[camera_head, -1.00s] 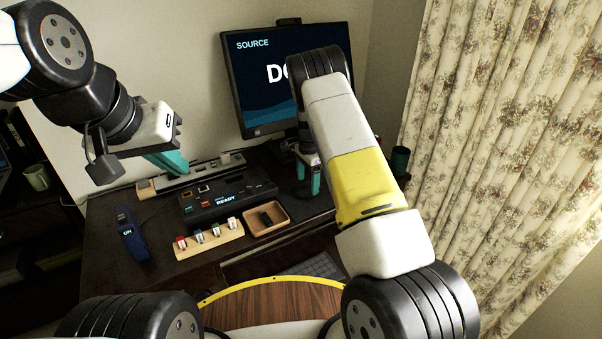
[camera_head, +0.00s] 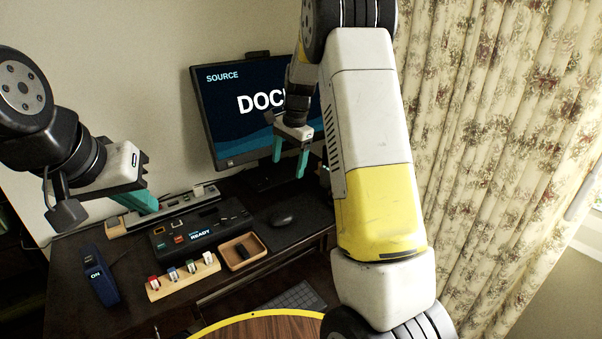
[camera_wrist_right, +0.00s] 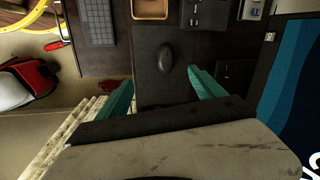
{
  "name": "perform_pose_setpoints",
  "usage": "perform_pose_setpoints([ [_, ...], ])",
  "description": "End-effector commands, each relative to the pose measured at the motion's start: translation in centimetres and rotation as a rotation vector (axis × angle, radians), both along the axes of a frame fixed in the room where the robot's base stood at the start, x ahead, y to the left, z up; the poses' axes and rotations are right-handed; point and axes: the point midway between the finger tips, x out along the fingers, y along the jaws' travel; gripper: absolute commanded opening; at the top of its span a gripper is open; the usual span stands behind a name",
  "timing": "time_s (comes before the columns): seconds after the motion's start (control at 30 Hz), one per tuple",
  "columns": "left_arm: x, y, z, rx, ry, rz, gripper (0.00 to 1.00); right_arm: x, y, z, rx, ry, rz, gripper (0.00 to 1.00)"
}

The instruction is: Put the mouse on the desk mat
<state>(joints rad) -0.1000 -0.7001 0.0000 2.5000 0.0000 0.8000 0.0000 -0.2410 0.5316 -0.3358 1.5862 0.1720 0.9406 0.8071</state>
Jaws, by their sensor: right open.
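The mouse (camera_head: 281,217) is a small dark oval. It rests on the dark desk mat (camera_head: 312,214) in front of the monitor. The right wrist view shows the mouse (camera_wrist_right: 165,55) on the mat (camera_wrist_right: 150,88), beyond my fingertips. My right gripper (camera_head: 290,160) is open and empty, raised above the desk and apart from the mouse; its teal fingers also show in the right wrist view (camera_wrist_right: 161,82). My left gripper (camera_head: 146,201) hangs over the left back of the desk, and I cannot tell how far its fingers are apart.
The monitor (camera_head: 235,110) stands behind the mat. A black dock box (camera_head: 190,232), a wooden tray (camera_head: 242,252) and a wooden block with several small drives (camera_head: 183,278) lie left of the mat. A keyboard (camera_head: 292,303) is below the desk's front edge. Curtains (camera_head: 480,150) hang at right.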

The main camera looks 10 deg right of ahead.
Motion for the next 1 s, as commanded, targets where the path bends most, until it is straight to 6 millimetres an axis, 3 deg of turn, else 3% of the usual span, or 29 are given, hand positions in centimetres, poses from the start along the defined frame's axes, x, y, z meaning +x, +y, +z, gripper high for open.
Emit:
perform_pose_setpoints([
  [0.03,0.0,0.0,0.0,0.0,0.0,0.0,0.0,-1.4,-0.1,2.0,0.014,-0.028,0.036,0.78],
  [0.2,0.0,0.0,0.0,0.0,0.0,0.0,0.0,-6.3,-0.2,7.2,0.036,-0.12,0.185,0.78],
  [0.5,0.0,0.0,0.0,0.0,0.0,0.0,0.0,-16.4,0.1,13.3,0.005,-0.299,0.468,0.78],
  [0.8,0.0,0.0,0.0,0.0,0.0,0.0,0.0,-26.7,0.6,15.0,-0.124,-0.467,0.751,0.78],
  [1.0,0.0,0.0,0.0,0.0,0.0,0.0,0.0,-31.1,0.8,14.3,-0.219,-0.533,0.882,0.78],
])
